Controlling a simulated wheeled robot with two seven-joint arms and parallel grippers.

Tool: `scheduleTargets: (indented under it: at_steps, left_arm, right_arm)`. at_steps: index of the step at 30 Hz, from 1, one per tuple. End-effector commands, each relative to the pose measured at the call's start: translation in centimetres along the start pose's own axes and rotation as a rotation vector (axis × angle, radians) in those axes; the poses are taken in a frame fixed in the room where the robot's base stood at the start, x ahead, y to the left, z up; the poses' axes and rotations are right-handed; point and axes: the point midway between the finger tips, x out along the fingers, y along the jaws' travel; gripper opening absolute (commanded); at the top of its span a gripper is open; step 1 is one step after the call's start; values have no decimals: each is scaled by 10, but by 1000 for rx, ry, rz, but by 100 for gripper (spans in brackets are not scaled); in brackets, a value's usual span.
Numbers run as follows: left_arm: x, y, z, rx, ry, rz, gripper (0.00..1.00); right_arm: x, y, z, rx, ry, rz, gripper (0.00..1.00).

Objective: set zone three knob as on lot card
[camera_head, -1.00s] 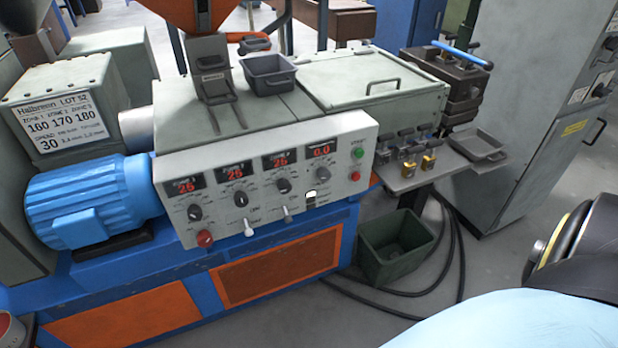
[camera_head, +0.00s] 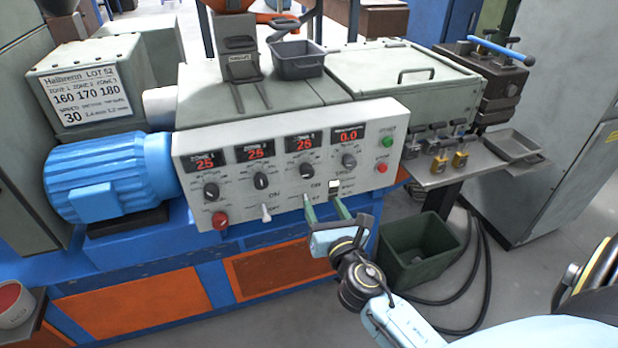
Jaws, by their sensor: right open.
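The lot card (camera_head: 92,96) on the grey housing at left reads Hallbrenn LOT 52, zones 160, 170, 180, and 30 below. The zone three knob (camera_head: 307,171) is the third black knob on the sloped control panel (camera_head: 235,208). Its red display (camera_head: 305,143) reads 25. My right gripper (camera_head: 322,198) is open and empty, its two green fingers pointing up at the panel's lower edge, below the zone three knob. Whether a fingertip touches the panel cannot be told. My left gripper is out of view.
Other knobs stand beside it: zone one (camera_head: 211,191), zone two (camera_head: 261,181) and one under the 0.0 display (camera_head: 349,161). A green bin (camera_head: 420,250) stands below right.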

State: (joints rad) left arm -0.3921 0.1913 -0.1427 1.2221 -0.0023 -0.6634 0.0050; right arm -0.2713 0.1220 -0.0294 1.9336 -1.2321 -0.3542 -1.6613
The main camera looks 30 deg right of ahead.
Motion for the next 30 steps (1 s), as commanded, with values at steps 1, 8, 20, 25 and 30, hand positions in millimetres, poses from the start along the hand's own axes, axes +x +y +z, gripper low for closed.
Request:
scheduleTargets:
  at_steps: [1,8,20,25,30]
  left_arm:
    - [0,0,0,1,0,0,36]
    - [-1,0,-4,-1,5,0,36]
    - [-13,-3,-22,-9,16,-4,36]
    - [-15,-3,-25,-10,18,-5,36]
    - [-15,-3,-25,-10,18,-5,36]
  right_arm:
    - [10,0,2,-1,-3,0,54]
    - [58,0,0,2,-2,0,54]
    - [114,0,-1,4,2,0,54]
    - [118,0,-1,4,4,0,54]
    - [118,0,-1,4,3,0,54]
